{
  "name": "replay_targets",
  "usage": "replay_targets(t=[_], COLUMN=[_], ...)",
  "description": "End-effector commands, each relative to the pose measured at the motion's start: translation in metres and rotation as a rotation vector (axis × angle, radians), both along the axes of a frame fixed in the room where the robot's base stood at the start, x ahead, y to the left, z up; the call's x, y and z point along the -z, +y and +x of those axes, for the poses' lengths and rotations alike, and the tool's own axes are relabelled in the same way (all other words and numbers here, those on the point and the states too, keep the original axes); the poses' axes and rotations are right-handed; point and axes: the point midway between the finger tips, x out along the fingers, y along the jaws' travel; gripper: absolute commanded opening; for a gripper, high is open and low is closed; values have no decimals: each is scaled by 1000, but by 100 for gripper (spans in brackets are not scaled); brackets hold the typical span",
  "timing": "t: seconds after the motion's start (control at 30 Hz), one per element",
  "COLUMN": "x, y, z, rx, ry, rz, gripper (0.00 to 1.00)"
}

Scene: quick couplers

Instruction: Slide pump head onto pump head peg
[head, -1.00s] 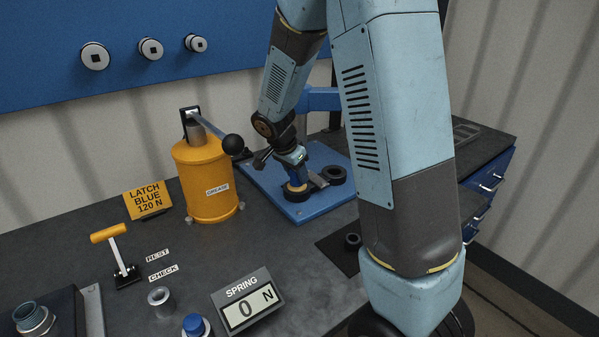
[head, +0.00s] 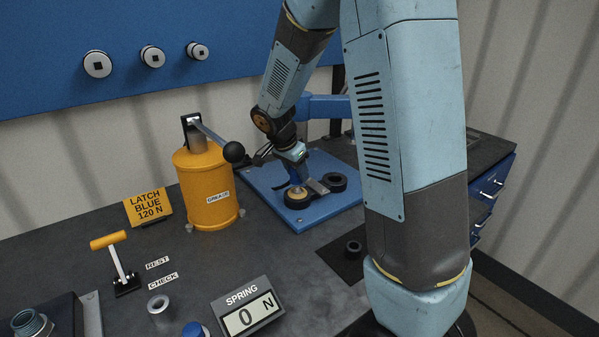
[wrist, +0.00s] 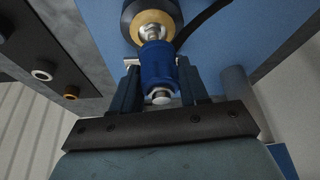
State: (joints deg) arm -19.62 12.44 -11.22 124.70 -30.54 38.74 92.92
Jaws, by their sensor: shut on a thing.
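My gripper (wrist: 154,82) is shut on a blue cylindrical piece with silver ends, which I take to be the pump head (wrist: 158,66). In the head view my gripper (head: 294,158) is low over the blue board, with the blue piece (head: 296,176) below it, slightly tilted. The piece's silver tip meets or overlaps the centre of a round black-and-brass fitting (wrist: 151,14), which I take to be the peg's base. It also shows in the head view (head: 297,198). Whether the tip is seated around a peg is hidden.
A black curved hose (wrist: 200,22) runs beside the fitting. A black ring (head: 336,182) lies right of it on the blue board (head: 340,205). The yellow grease pump (head: 205,185) with its lever stands left. The spring display (head: 246,308) reads 0 N.

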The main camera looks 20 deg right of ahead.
Motion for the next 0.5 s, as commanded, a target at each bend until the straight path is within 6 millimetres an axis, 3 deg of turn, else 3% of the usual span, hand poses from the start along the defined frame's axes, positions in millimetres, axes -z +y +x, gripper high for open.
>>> replay_targets(t=[0.17,0.2,0.5], x=[0,0,-11], y=[0,0,0], z=[0,0,0], rx=[0,0,1], ry=[0,0,-1], rz=[0,0,1], gripper=[7,2,2])
